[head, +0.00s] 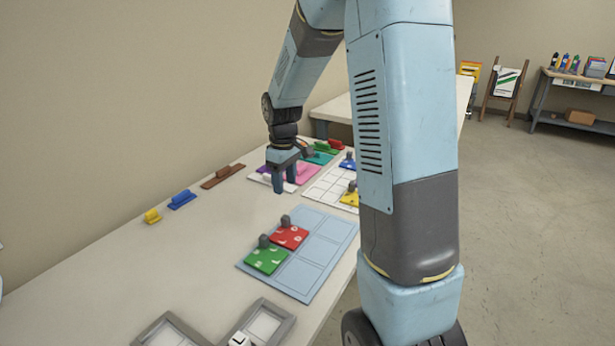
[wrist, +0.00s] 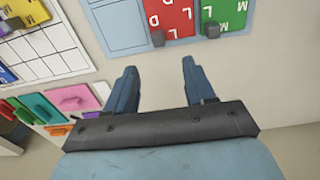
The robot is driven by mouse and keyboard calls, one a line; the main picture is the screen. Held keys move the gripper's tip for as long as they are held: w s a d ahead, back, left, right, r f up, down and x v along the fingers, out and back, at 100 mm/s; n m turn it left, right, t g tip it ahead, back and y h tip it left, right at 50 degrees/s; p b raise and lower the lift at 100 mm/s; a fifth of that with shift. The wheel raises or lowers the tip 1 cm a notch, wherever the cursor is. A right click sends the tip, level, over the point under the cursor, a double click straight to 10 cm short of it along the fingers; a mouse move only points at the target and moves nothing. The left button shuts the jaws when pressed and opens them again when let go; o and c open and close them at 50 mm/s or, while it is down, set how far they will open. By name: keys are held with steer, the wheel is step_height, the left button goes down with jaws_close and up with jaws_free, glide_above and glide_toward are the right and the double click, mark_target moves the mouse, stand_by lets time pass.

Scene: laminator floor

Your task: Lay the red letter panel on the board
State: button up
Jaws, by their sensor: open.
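The red letter panel (head: 290,237) has white letters and a grey knob. It lies on the light blue board (head: 323,250), beside the green letter panel (head: 266,262), which also has a knob. In the wrist view the red panel (wrist: 170,18) and green panel (wrist: 225,12) lie side by side at the top, partly cut off, with bare blue board (wrist: 115,30) left of the red one. My gripper (head: 285,186) is open and empty, apart from both panels and farther back along the table. Its spread fingers (wrist: 159,68) show nothing between them.
A white grid board (head: 326,188) holds blue and yellow panels. Pink (head: 305,174) and other coloured panels lie behind my gripper. Brown, blue (head: 182,199) and yellow handled pieces line the wall side. Grey frames (head: 262,325) lie in front. Bare table is left of the blue board.

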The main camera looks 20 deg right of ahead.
steer(key=s+r+m+t, duration=0.3)
steer(key=s+r, duration=0.9)
steer(key=r, duration=0.2)
steer(key=s+r+m+t, duration=0.2)
steer(key=s+r+m, duration=0.2)
steer(key=s, duration=1.1)
steer(key=shift+a+r, duration=0.15)
steer(key=shift+a, duration=0.15)
